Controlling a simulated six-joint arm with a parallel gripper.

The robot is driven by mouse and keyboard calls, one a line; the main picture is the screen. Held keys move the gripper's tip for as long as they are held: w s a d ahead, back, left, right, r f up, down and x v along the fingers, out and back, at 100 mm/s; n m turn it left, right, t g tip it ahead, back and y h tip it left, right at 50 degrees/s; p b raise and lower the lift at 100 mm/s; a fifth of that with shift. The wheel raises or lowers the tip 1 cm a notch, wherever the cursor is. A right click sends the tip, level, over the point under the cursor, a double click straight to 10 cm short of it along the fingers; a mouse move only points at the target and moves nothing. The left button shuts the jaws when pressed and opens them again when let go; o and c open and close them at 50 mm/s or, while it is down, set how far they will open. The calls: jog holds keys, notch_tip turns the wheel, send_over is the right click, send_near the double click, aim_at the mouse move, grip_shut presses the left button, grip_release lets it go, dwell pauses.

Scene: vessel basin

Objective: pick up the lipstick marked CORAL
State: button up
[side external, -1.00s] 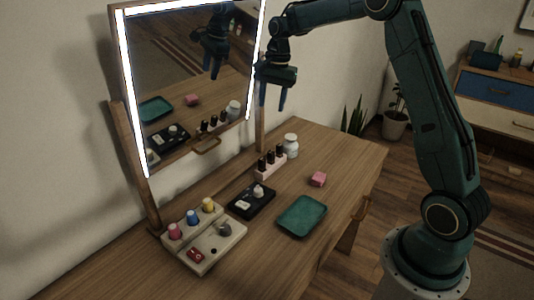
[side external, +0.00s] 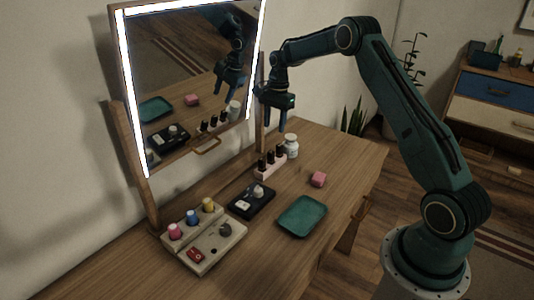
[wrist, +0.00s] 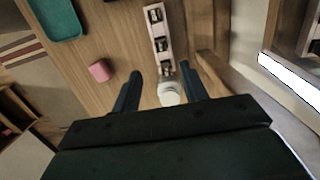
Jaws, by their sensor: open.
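A pale pink rack (side external: 270,170) holds three upright black-topped tubes (side external: 271,158) in a row, near the mirror. They look like lipsticks; no CORAL marking can be read on any of them. In the wrist view the rack (wrist: 158,36) lies ahead of my fingers, with the tubes (wrist: 162,44) seen from above. My gripper (side external: 276,120) is open and empty, high above the back of the table. In the wrist view my gripper's two fingers (wrist: 162,72) are apart, with the rack's near end showing between them.
A white jar (side external: 291,146) stands just behind the rack. A pink block (side external: 318,179), a teal tray (side external: 302,216), a black tray (side external: 251,201) and a pale holder with coloured caps (side external: 206,250) occupy the table. The lit mirror (side external: 190,75) stands close beside my gripper.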

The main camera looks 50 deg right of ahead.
aim_at(271, 152)
jog(key=shift+a+f, duration=0.25)
jog(key=shift+f, duration=1.55)
jog(key=shift+a+f, duration=0.2)
jog(key=shift+f, duration=1.55)
jog(key=shift+w+a+f, duration=0.1)
jog(key=shift+a+f, duration=0.05)
jog(key=shift+f, duration=1.15)
jog(key=shift+a+f, duration=0.15)
jog(key=shift+f, duration=1.1)
grip_shut()
